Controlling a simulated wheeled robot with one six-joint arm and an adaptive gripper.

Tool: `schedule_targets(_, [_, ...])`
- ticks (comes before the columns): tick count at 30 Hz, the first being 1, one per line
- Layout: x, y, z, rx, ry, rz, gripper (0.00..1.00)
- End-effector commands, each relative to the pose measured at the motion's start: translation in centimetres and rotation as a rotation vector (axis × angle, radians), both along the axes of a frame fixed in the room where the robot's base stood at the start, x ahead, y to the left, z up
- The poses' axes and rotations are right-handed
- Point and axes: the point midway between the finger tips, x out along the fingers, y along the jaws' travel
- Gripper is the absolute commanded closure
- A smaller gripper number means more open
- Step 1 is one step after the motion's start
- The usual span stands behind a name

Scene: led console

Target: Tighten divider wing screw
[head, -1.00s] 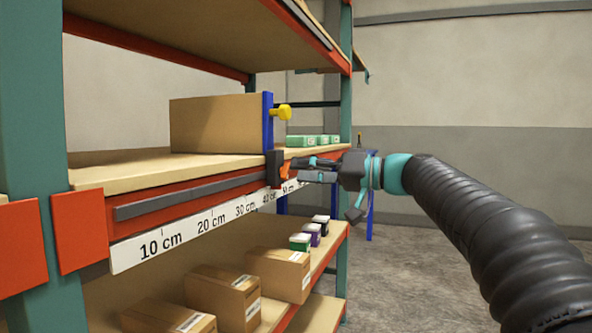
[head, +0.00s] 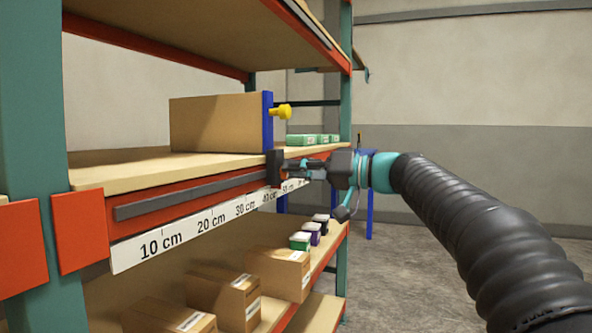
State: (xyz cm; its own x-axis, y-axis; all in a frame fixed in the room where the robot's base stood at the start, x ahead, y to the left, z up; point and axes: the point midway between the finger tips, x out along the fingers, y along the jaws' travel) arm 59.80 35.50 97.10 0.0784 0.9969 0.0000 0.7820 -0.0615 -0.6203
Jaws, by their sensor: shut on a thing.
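The blue divider (head: 267,121) stands upright on the middle shelf, with a yellow knob (head: 282,112) on its upper right side. A black clamp block (head: 274,168) sits at its foot, on the shelf's front rail. My gripper (head: 291,170) is at the right side of this block, its fingers level and pointing left. It is shut on the orange wing screw, which is mostly hidden by the fingers. The screw's exact angle cannot be seen.
A scale strip (head: 208,226) with centimetre marks runs along the shelf front below the dark rail (head: 190,194). A large carton (head: 215,124) stands left of the divider and small green boxes (head: 305,140) behind it. More cartons (head: 222,295) fill the lower shelf. The floor at right is clear.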

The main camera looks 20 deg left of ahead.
Motion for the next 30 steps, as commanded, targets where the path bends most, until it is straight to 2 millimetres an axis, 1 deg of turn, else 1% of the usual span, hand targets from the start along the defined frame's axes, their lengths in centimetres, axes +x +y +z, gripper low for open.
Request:
schedule_targets(5, [0.02, -0.01, 0.09, 0.003, 0.044, 0.000, 1.00])
schedule_targets(11, [0.06, -0.01, 0.13, 0.011, 0.164, 0.000, 1.00])
schedule_targets(24, [0.19, -0.06, 0.07, 0.043, 0.560, -0.001, 1.00])
schedule_targets(30, [0.23, -0.10, -0.09, 0.055, 0.716, -0.002, 1.00])
